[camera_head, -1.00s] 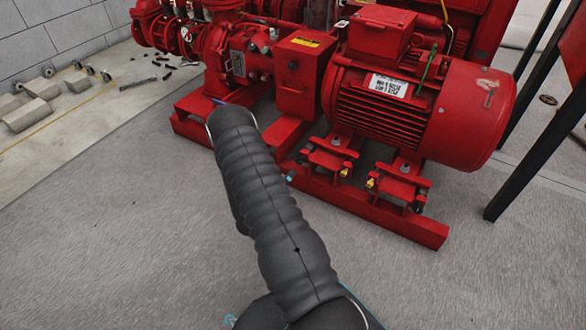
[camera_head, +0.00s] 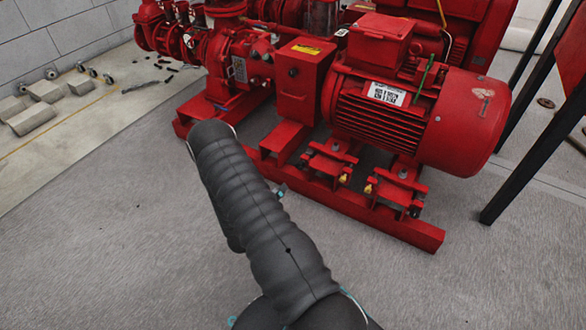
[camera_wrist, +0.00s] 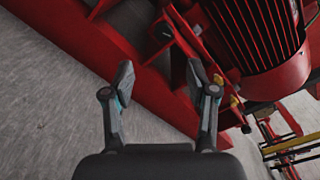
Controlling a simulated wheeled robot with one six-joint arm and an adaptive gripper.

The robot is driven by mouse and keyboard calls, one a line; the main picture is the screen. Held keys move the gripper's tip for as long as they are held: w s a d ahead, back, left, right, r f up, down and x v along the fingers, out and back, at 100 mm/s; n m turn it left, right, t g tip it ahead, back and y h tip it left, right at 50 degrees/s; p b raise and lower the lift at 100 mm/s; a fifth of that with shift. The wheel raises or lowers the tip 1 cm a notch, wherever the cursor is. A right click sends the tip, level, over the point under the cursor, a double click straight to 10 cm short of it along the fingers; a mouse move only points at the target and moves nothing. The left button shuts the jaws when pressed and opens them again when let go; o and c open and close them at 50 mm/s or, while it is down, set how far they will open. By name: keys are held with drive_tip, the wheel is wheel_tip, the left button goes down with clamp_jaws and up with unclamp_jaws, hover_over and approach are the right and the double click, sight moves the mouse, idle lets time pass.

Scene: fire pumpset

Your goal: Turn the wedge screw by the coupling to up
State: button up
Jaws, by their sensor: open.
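The wedge screw nearer the coupling is a small yellow brass piece (camera_head: 343,178) on the left motor-foot mount (camera_head: 330,160), beside the red coupling guard (camera_head: 303,75). A second brass screw (camera_head: 368,188) is on the right mount. Their turn direction is too small to read. In the wrist view, yellow brass pieces show right of the fingers, one at the right finger (camera_wrist: 234,101); I cannot tell which screw it is. My gripper (camera_wrist: 160,80) is open and empty, its fingers over the red base rail. The head view hides it behind my arm.
The red motor (camera_head: 425,115) stands over the mounts, and its finned side fills the wrist view's upper right. The red base frame (camera_head: 400,228) runs along the floor. A dark post (camera_head: 520,150) stands at right. The grey floor in front is clear.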

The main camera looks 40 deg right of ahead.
drive_tip(key=m, duration=0.9)
approach(299, 166)
drive_tip(key=x, duration=0.8)
drive_tip(key=shift+p, duration=0.4)
clamp_jaws()
